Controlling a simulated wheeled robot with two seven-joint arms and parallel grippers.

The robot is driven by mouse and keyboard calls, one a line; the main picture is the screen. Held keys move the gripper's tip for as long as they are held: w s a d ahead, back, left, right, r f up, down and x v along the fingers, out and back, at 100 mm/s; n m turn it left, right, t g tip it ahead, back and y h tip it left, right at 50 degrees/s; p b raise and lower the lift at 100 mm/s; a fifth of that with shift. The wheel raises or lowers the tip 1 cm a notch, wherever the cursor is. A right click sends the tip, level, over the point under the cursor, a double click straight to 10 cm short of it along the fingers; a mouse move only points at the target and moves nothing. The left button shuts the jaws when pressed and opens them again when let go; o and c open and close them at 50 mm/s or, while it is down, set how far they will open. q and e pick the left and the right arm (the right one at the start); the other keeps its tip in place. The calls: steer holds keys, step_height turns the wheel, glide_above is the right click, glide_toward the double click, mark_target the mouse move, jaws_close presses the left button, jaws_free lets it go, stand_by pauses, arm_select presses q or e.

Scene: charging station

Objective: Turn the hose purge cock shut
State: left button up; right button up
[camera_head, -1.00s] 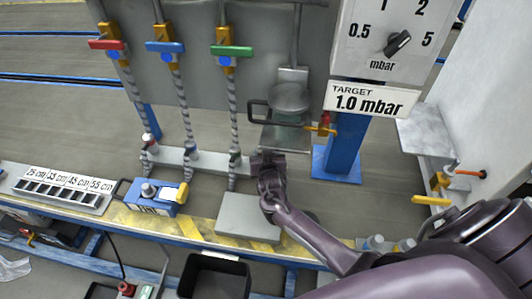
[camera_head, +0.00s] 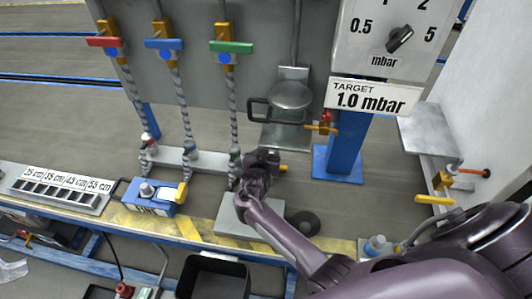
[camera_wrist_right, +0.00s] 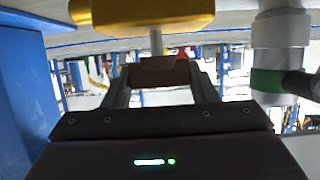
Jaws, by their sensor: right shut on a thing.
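My right gripper (camera_head: 263,158) is beside the lower end of the green-handled hose (camera_head: 233,120). In the right wrist view its two fingers (camera_wrist_right: 160,78) are shut on a dark red piece, which looks like the handle of the hose purge cock (camera_wrist_right: 160,70). A thin stem joins this piece to a yellow body (camera_wrist_right: 140,14) above it. A fitting with a green band (camera_wrist_right: 268,80) stands to the right. In the head view the gripper hides most of the cock, and only a yellow bit (camera_head: 284,168) shows on its right. My left gripper is not in view.
A grey plate (camera_head: 235,218) and a black round piece (camera_head: 302,223) lie below my right arm. A yellow valve with a red part (camera_head: 325,123) is by the blue post (camera_head: 344,155). The blue box (camera_head: 150,198) stands on the bench to the left.

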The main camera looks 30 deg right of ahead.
steer(key=o, duration=0.9)
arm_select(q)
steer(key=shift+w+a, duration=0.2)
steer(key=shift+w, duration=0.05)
arm_select(e)
steer(key=shift+o, duration=0.4)
steer(key=shift+s+a+r, duration=0.2)
steer(key=shift+s+a, duration=0.1)
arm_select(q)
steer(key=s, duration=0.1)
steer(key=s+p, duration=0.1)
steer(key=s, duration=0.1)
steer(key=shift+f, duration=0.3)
arm_select(e)
steer(key=v, duration=0.6)
steer(key=shift+s+a, duration=0.2)
steer(key=shift+s, duration=0.1)
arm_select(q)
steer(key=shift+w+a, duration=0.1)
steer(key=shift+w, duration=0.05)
arm_select(e)
steer(key=shift+r, duration=0.15)
